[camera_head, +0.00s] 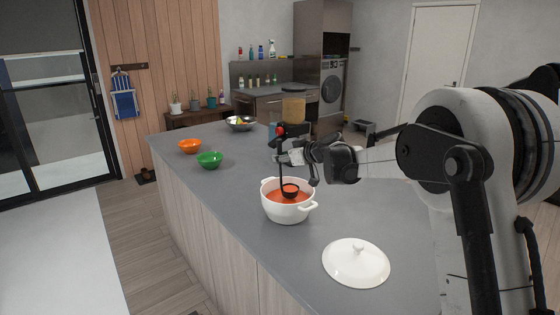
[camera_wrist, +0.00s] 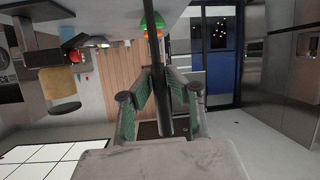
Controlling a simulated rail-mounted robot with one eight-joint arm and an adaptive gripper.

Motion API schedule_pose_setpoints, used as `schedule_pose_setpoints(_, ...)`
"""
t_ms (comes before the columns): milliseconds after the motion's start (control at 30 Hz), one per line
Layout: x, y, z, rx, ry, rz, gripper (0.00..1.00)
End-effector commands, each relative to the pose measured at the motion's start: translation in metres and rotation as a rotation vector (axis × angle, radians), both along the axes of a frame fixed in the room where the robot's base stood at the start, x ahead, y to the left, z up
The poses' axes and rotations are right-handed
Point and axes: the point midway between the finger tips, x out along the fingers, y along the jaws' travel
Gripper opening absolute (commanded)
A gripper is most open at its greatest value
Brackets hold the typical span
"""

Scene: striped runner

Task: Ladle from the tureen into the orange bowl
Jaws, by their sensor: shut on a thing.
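The white tureen (camera_head: 287,212) with orange-red soup stands on the grey counter, its lid off. My gripper (camera_head: 284,159) is above the tureen and shut on the black ladle (camera_head: 280,175). The ladle hangs upright, with its bowl at the soup's surface; I cannot tell how much soup is in it. In the wrist view the ladle's handle (camera_wrist: 153,50) runs between my fingers. The orange bowl (camera_head: 190,146) sits near the counter's left edge, behind the green bowl (camera_head: 209,159). The orange bowl looks empty.
The white lid (camera_head: 356,262) lies on the counter at the front right. A metal bowl with fruit (camera_head: 240,123) stands at the far end. The counter (camera_head: 225,190) is clear between the tureen and the green bowl. A red-topped item stands behind my gripper.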

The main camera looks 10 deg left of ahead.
Motion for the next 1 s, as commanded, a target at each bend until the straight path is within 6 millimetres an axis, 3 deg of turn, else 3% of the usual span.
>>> schedule_pose_setpoints(1000,0.000,0.000,0.060,0.000,0.000,0.000,0.00)
